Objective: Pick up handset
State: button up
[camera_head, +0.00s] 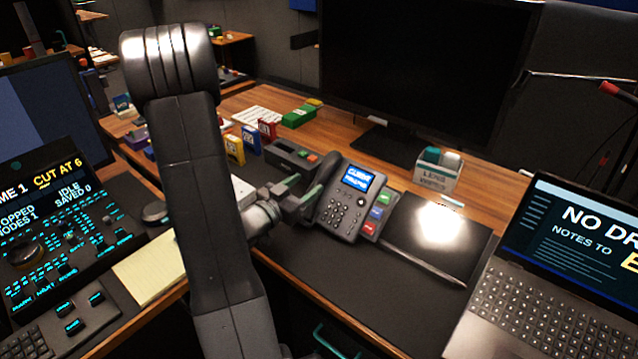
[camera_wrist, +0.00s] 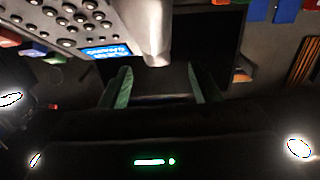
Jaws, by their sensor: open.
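The desk phone (camera_head: 345,200) stands on the dark desk mat, with a lit blue screen and a keypad. Its dark handset (camera_head: 325,174) lies along the phone's left side, partly hidden by my gripper in the head view. In the wrist view, the handset's rounded end (camera_wrist: 155,38) shows at top centre, beside the keypad (camera_wrist: 75,17). My gripper (camera_head: 302,203) is at the phone's lower left. Its green-lined fingers (camera_wrist: 162,86) are apart in the wrist view, and the handset's end lies across the gap's line, with no visible grip on it. Contact cannot be told.
A black notebook (camera_head: 430,235) with a pen lies right of the phone, and a laptop (camera_head: 545,290) is beyond it. A grey device (camera_head: 292,158) stands behind my gripper. A monitor (camera_head: 415,75) and small card holder (camera_head: 437,172) stand behind.

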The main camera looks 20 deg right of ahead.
aim_at(319, 175)
jog(key=x, duration=0.5)
jog(key=shift+s+d+r+p, duration=0.1)
jog(key=shift+s+d+p, duration=0.15)
jog(key=shift+d+p, duration=0.05)
jog(key=shift+w+d, duration=0.35)
jog(key=shift+d, duration=0.05)
jog(key=shift+r, duration=0.1)
grip_shut()
